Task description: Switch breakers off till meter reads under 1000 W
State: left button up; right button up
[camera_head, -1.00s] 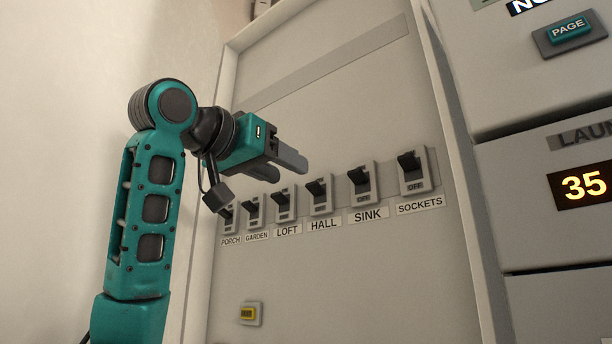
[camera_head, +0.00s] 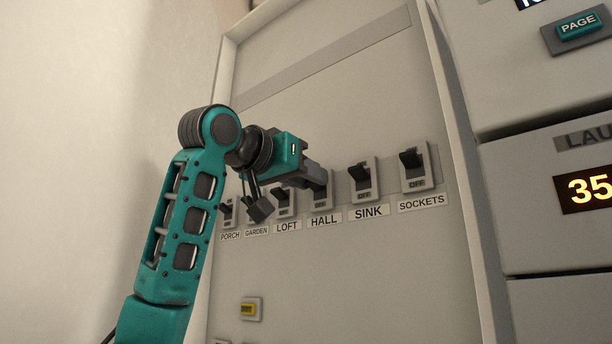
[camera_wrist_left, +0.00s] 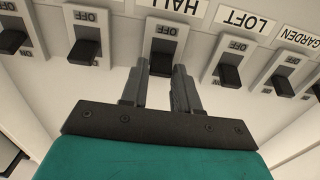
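A row of breakers sits on the grey panel: PORCH (camera_head: 228,213), GARDEN, LOFT (camera_head: 285,203), HALL (camera_head: 320,200), SINK (camera_head: 362,182) and SOCKETS (camera_head: 416,168). The SINK and SOCKETS levers point up, away from their OFF marks. My left gripper (camera_head: 318,178) is in front of HALL and hides part of it. In the left wrist view, turned upside down, its two fingers (camera_wrist_left: 160,84) are apart, one on each side of the HALL lever (camera_wrist_left: 161,64). I cannot tell whether they touch it. My right gripper is not in view.
At the right, a display (camera_head: 590,188) shows 35, cut off by the frame edge, under a label starting LAU. A teal PAGE button (camera_head: 578,25) is above it. A yellow button (camera_head: 249,309) sits low on the panel. A raised frame edge (camera_head: 462,160) borders the panel.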

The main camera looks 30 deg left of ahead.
pick_arm(q)
grip_shut()
